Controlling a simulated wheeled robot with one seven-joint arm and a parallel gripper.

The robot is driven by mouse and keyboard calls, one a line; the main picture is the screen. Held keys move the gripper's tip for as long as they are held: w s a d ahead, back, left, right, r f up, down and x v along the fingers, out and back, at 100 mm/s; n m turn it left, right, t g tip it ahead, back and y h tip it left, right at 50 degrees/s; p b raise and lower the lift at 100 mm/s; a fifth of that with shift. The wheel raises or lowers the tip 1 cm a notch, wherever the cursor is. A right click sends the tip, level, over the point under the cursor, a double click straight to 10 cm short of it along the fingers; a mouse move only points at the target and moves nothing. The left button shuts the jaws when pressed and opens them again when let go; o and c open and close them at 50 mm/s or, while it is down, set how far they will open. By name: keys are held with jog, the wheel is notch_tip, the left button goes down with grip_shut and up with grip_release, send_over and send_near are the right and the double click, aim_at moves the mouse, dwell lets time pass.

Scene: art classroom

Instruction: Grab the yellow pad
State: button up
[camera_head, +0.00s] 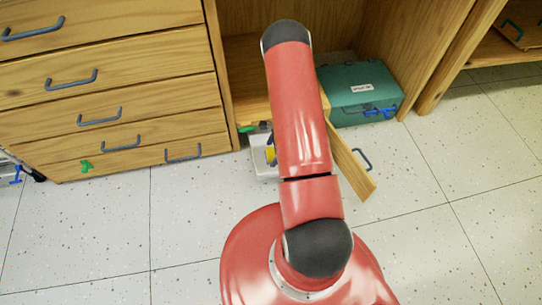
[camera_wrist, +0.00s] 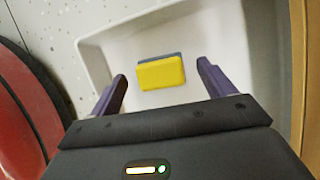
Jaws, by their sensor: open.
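The yellow pad (camera_wrist: 161,73) shows in the wrist view as a small yellow block with a dark grey-blue layer along its far edge. It lies inside a white tray (camera_wrist: 100,72). My gripper (camera_wrist: 162,82) is open, with its two dark purple fingers on either side of the pad and apart from it. No contact with the pad shows. In the head view, only a bit of yellow (camera_head: 270,154) shows beside my red arm, which hides most of the tray and the gripper.
Wooden drawers (camera_head: 120,90) with grey handles stand at the left. A teal case (camera_head: 360,92) with blue latches sits in the open cabinet at the right. A wooden panel with a handle (camera_head: 350,165) juts out right of my arm. Speckled floor (camera_head: 440,240) is clear at the right.

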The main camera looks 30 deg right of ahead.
jog(key=shift+x, duration=0.85)
jog(key=shift+c, duration=0.3)
jog(key=c, duration=1)
